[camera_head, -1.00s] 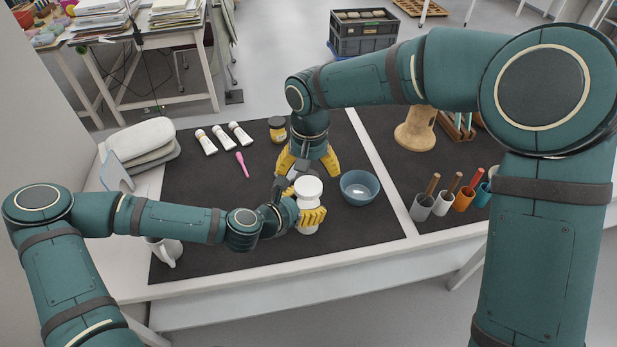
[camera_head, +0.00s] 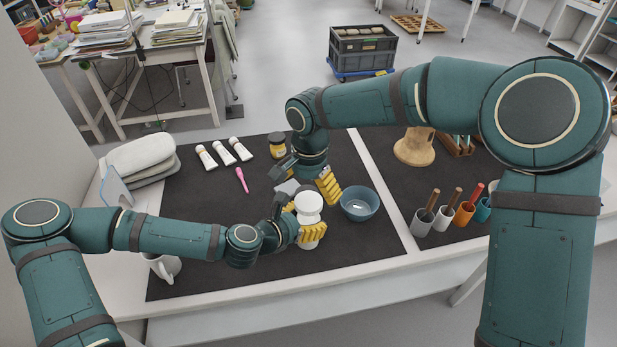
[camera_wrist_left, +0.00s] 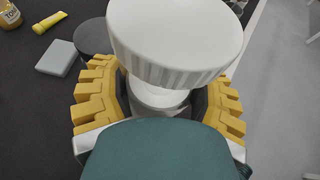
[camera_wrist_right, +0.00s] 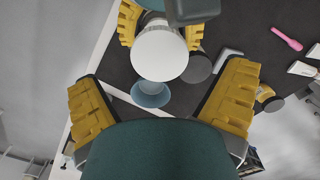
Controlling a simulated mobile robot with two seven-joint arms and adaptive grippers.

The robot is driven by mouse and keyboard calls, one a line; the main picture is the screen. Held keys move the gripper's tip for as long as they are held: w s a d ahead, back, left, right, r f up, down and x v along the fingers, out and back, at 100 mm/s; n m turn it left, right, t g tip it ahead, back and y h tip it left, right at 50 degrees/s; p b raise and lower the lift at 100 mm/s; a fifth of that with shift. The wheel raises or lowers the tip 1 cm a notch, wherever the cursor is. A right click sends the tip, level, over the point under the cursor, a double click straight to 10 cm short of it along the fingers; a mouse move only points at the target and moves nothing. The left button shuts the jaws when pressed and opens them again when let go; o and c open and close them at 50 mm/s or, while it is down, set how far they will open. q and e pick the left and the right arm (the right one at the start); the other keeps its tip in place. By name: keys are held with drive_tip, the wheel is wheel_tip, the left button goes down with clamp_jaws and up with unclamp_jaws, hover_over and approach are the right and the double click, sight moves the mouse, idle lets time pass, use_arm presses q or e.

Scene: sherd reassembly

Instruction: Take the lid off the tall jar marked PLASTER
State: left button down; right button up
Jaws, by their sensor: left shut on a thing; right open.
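The white jar (camera_head: 311,219) stands near the front middle of the dark mat, with a wide white lid (camera_head: 308,201) on it. The ribbed rim of the lid (camera_wrist_left: 178,50) fills the top of the left wrist view. No lettering shows on the jar. My left gripper (camera_head: 298,232) is shut on the jar's body below the lid. My right gripper (camera_head: 305,180) is open, above and behind the jar. In the right wrist view the round lid top (camera_wrist_right: 159,56) lies beyond and between its spread fingers, apart from them.
A blue bowl (camera_head: 360,204) stands close right of the jar. A grey block (camera_wrist_left: 57,58) and a dark disc (camera_wrist_left: 95,36) lie near it. A yellow-labelled jar (camera_head: 278,146), white tubes (camera_head: 224,154) and a pink tool (camera_head: 242,180) are behind.

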sight(309, 201)
drive_tip(key=shift+f, duration=2.15)
drive_tip(key=c, duration=1.3)
drive_tip(key=n, duration=0.6)
drive_tip(key=shift+r+n, duration=0.1)
drive_tip(key=shift+n, duration=0.2)
drive_tip(key=shift+c, duration=0.2)
drive_tip(key=o, duration=1.3)
